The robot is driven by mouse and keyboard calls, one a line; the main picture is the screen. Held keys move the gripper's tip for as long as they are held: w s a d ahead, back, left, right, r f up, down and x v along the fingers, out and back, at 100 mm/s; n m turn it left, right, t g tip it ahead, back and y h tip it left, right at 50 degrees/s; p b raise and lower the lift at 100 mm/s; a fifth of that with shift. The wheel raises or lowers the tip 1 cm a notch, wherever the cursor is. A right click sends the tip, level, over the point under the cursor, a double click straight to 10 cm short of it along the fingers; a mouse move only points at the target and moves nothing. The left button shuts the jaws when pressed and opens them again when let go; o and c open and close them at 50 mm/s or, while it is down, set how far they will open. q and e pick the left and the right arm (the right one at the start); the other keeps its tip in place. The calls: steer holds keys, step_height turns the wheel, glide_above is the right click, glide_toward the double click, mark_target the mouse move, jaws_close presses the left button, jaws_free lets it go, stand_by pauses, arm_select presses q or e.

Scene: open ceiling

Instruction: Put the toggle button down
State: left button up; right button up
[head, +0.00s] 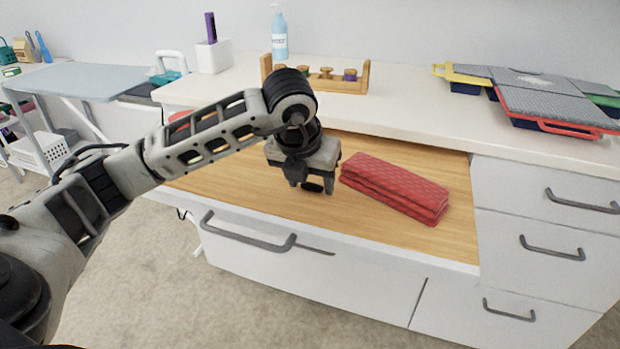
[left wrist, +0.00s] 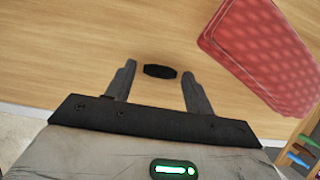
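The toggle button is a small black oval piece (left wrist: 160,71). It lies on or just above the wooden surface, in line with the gap between my left fingertips in the left wrist view. In the head view the dark piece (head: 313,187) shows just under my left gripper (head: 311,186). In the left wrist view my left gripper (left wrist: 158,74) points down with its fingers apart, and wood shows between each finger and the button. I cannot tell whether the button touches the wood. My right gripper is not in view.
A folded red quilted cloth (head: 395,188) lies on the wooden surface (head: 235,197) right of my gripper. A white counter (head: 420,118) behind holds a wooden rack (head: 318,82), a blue bottle (head: 279,35) and lidded trays (head: 545,95). Wood near the front edge is bare.

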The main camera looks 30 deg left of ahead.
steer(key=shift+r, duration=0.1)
arm_select(q)
steer(key=shift+r, duration=0.2)
steer(key=shift+s+r, duration=0.1)
steer(key=shift+r, duration=0.2)
steer(key=p+v, duration=0.1)
steer(key=v, duration=1)
steer(key=shift+r, duration=0.15)
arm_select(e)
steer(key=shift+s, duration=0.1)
arm_select(q)
steer(key=shift+s, duration=0.1)
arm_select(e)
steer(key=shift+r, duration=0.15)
